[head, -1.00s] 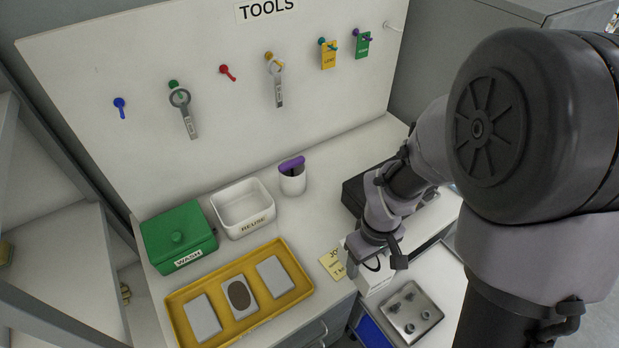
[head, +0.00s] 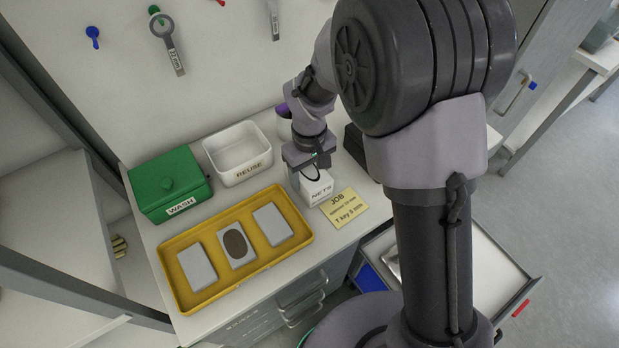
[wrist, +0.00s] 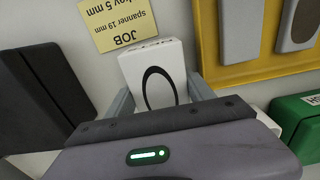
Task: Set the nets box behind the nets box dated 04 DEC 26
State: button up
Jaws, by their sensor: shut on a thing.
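A white nets box (head: 318,190), lettered NETS on its front, is in my gripper (head: 312,172) above or on the bench, left of the yellow job card. In the wrist view the same white box (wrist: 150,62), with a black oval on it, sits between the two grey fingers of my gripper (wrist: 160,95). The gripper is shut on it. I cannot tell whether the box touches the bench. No date can be read on it, and no second nets box can be made out in these frames.
A yellow tray (head: 178,290) with grey plates lies left of the box. A yellow job card (head: 344,208) lies right of it. Behind stand a white REUSE bin (head: 240,168) and a green WASH box (head: 170,185). An open drawer (head: 480,262) is at lower right.

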jog(key=shift+f, duration=0.1)
jog(key=o, duration=1.4)
